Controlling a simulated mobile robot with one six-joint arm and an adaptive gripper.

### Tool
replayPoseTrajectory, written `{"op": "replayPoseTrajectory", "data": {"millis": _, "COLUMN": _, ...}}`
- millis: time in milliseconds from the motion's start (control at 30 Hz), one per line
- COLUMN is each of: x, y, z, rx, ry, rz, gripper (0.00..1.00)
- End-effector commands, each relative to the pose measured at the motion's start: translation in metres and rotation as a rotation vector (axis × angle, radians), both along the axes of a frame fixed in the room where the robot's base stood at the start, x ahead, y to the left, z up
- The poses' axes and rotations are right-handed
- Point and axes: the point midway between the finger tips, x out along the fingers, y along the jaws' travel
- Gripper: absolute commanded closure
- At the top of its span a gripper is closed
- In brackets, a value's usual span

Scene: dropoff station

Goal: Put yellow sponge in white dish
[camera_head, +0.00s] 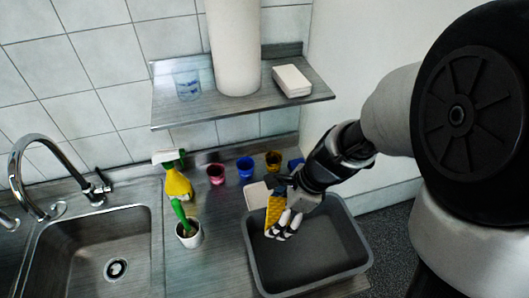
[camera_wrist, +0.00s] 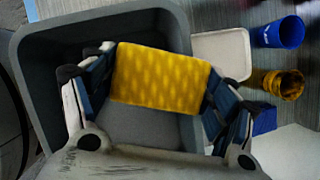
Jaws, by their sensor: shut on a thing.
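The yellow sponge (camera_head: 273,210) is between the fingers of my gripper (camera_head: 281,219), which is shut on it. In the wrist view the sponge (camera_wrist: 160,77) spans the gap between both fingers of the gripper (camera_wrist: 155,85), over the grey tub. The white dish (camera_head: 254,194) lies on the counter behind the tub, left of the gripper, and is partly hidden by the sponge and gripper in the head view. In the wrist view the dish (camera_wrist: 224,50) shows beside the tub's rim, right of the sponge, and looks empty where visible.
The grey tub (camera_head: 361,252) sits at the counter's front right. Pink (camera_head: 216,174), blue (camera_head: 245,168) and yellow (camera_head: 273,160) cups stand along the back, with a small blue object (camera_head: 295,164). A spray bottle (camera_head: 177,183) and white pot (camera_head: 190,236) stand near the sink (camera_head: 95,245). A shelf (camera_head: 220,108) hangs above.

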Motion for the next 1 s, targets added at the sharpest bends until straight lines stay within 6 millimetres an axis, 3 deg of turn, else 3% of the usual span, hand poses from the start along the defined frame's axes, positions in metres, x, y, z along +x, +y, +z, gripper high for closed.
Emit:
{"op": "replayPoseTrajectory", "data": {"millis": 200, "x": 0.059, "y": 0.017, "z": -0.002, "rx": 0.000, "ry": -0.002, "rz": 0.002, "gripper": 0.44}}
{"op": "replayPoseTrajectory", "data": {"millis": 533, "x": 0.127, "y": 0.037, "z": -0.002, "rx": 0.000, "ry": 0.000, "rz": 0.001, "gripper": 0.44}}
{"op": "replayPoseTrajectory", "data": {"millis": 800, "x": 0.125, "y": 0.036, "z": -0.048, "rx": 0.000, "ry": 0.002, "rz": 0.000, "gripper": 0.44}}
{"op": "replayPoseTrajectory", "data": {"millis": 1000, "x": 0.126, "y": 0.036, "z": -0.058, "rx": 0.000, "ry": 0.000, "rz": -0.001, "gripper": 0.44}}
